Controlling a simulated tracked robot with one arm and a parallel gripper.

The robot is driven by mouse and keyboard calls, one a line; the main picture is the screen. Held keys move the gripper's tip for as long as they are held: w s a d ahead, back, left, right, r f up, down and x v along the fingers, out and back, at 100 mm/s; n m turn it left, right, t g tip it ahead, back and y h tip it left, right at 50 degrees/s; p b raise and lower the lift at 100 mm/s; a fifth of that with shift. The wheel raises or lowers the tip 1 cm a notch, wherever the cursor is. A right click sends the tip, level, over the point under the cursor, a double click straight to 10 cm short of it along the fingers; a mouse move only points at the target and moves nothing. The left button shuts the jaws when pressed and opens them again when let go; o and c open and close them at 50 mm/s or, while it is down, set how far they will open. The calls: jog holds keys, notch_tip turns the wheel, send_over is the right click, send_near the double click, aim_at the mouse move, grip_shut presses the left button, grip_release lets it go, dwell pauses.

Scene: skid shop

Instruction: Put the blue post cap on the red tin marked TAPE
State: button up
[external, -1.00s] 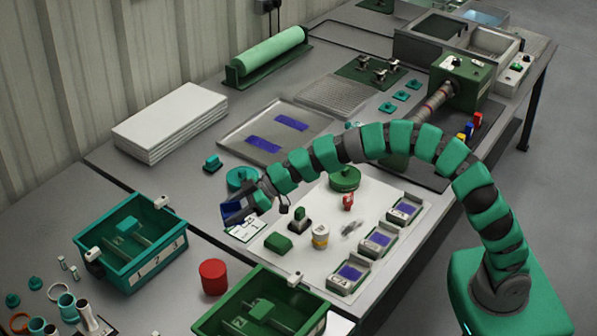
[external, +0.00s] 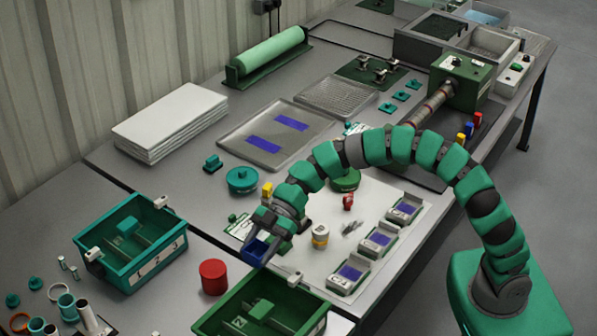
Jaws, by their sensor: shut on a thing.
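My gripper (external: 262,240) points down over the near left part of the white sheet. It is shut on a blue piece (external: 256,250), which looks like the blue post cap; the fingers hide part of it. The red tin (external: 213,278) stands upright on the grey bench, to the left of and nearer the camera than my gripper. Its top looks bare and flat. No TAPE marking can be read on it from here. The blue piece is apart from the tin; its exact height above the bench is hard to tell.
A green divided crate (external: 318,291) stands at the near edge, right of the tin. A teal crate (external: 129,275) stands to its left. A small yellow-banded tin (external: 320,238) and several grey trays with blue pads (external: 352,273) are on the white sheet.

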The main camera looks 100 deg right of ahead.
jog(key=b, duration=0.1)
send_over(212, 268)
jog(key=s, duration=0.2)
jog(key=shift+f, duration=0.6)
jog(key=shift+w, duration=0.95)
jog(key=shift+f+b, duration=0.55)
jog(key=shift+f, duration=1.2)
jog(key=shift+f, duration=0.15)
jog(key=o, duration=1)
jog(key=shift+c, duration=0.2)
jog(key=shift+r, duration=0.25)
jog(key=p+v, duration=0.1)
jog(key=v, duration=1.1)
jog(key=shift+p, duration=0.3)
